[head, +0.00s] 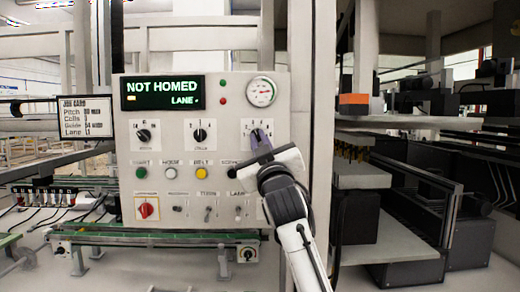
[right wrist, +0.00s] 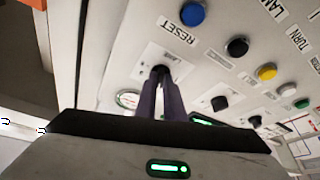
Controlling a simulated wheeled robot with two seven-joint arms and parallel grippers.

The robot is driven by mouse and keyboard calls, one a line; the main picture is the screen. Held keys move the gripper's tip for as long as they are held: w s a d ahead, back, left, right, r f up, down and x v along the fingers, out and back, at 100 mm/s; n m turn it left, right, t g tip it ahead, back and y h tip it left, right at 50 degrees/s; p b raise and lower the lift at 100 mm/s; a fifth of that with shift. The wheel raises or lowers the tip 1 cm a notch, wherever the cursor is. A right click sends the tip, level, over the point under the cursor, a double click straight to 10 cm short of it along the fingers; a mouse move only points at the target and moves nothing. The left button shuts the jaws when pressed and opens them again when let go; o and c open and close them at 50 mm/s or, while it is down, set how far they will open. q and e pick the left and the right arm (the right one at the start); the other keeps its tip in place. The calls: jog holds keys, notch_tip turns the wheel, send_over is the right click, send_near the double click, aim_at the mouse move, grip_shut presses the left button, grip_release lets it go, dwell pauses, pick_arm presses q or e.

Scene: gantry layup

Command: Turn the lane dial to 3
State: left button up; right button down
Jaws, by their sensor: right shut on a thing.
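The grey control panel (head: 220,103) has a row of three black dials on white plates. My right gripper (head: 259,138) is at the rightmost dial and covers most of it in the head view. In the right wrist view, its purple fingers (right wrist: 163,92) are closed around the black knob of that dial (right wrist: 160,70). The knob's pointer and the setting it marks are hidden, and its label cannot be read. The display (head: 162,92) reads "NOT HOMED" and "LANE", with a value too small to read. My left gripper is not in view.
Below the dials is a row of coloured buttons, including a green one (head: 140,173) and a yellow one (head: 201,174). A job card (head: 86,117) stands left of the panel. Black machinery is at the right.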

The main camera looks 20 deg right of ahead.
jog(key=shift+a+f+m, duration=0.1)
jog(key=shift+f+m, duration=0.05)
jog(key=shift+m, duration=0.45)
jog(key=shift+h, duration=0.3)
jog(key=c, duration=1.9)
grip_release()
jog(key=shift+o, duration=0.2)
jog(key=b+v, duration=0.1)
jog(key=v, duration=0.9)
jog(key=shift+s, duration=0.15)
